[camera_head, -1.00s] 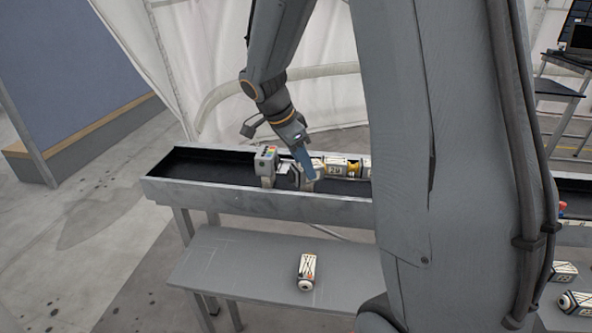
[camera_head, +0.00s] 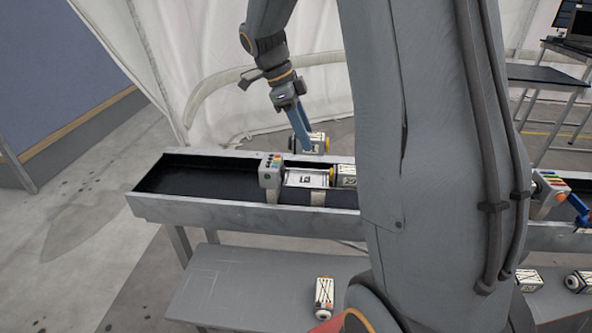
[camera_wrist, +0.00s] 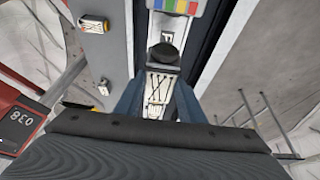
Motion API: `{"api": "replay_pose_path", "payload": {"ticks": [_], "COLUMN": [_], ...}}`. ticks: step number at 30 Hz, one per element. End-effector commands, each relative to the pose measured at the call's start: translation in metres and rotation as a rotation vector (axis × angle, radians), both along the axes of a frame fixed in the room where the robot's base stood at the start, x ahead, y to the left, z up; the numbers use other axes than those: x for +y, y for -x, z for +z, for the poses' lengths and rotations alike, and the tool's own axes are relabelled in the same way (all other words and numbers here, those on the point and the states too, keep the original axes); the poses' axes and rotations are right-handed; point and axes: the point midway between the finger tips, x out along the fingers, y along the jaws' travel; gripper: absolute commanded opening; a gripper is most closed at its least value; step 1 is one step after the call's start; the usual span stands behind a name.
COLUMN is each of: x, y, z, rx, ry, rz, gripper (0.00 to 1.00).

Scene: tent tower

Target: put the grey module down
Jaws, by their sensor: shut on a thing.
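My gripper (camera_head: 303,140) is above the long trough with its blue fingers shut on a module (camera_head: 316,142) that has a pale patterned body and a yellowish end. The held module also shows in the wrist view (camera_wrist: 158,82), between the blue fingers (camera_wrist: 157,100), with a dark round end. It is raised clear of the trough. Whether it is the grey module cannot be told from its colour. Another module (camera_head: 344,175) lies in the trough beside a white marked plate (camera_head: 306,178).
A grey block with coloured buttons (camera_head: 271,171) stands on the trough (camera_head: 180,207). The trough's left part is empty. My arm hides the middle right.

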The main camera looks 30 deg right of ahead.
Motion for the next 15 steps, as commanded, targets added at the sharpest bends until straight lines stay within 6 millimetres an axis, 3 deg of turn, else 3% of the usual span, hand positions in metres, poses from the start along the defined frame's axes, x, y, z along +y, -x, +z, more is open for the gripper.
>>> {"api": "replay_pose_path", "payload": {"ticks": [15], "x": [0.003], "y": [0.000], "z": [-0.057], "rx": [0.001], "ry": [0.000], "rz": [0.007], "gripper": [0.00]}}
